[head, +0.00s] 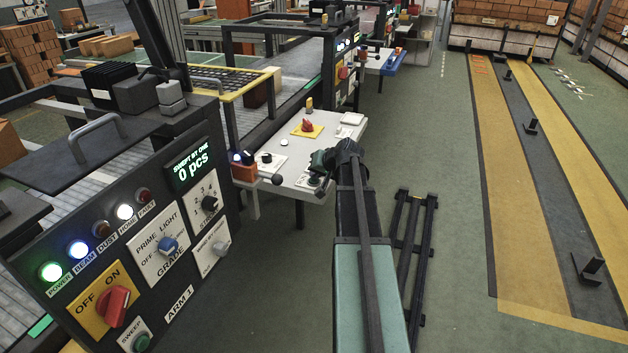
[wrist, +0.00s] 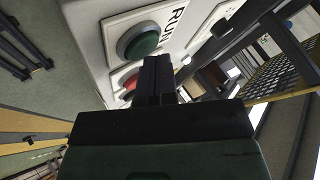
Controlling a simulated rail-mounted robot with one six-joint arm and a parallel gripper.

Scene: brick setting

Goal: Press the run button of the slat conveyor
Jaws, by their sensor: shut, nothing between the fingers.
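The green run button (wrist: 142,40) sits on a light plate lettered "RUN" in the wrist view. A red button (wrist: 130,82) is below it in that picture. My gripper (wrist: 157,62) is shut and empty, its dark fingertips overlapping the lower edge of the green button in the picture. I cannot tell whether they touch it. In the head view my gripper (head: 319,176) is at the near right corner of a pale sloped control desk (head: 290,170). There my arm and gripper hide most of the run button's plate.
The desk also carries a red knob on a yellow plate (head: 307,128) and a black ball-ended lever (head: 277,180). A dark control panel (head: 130,260) with lamps and knobs stands at the near left.

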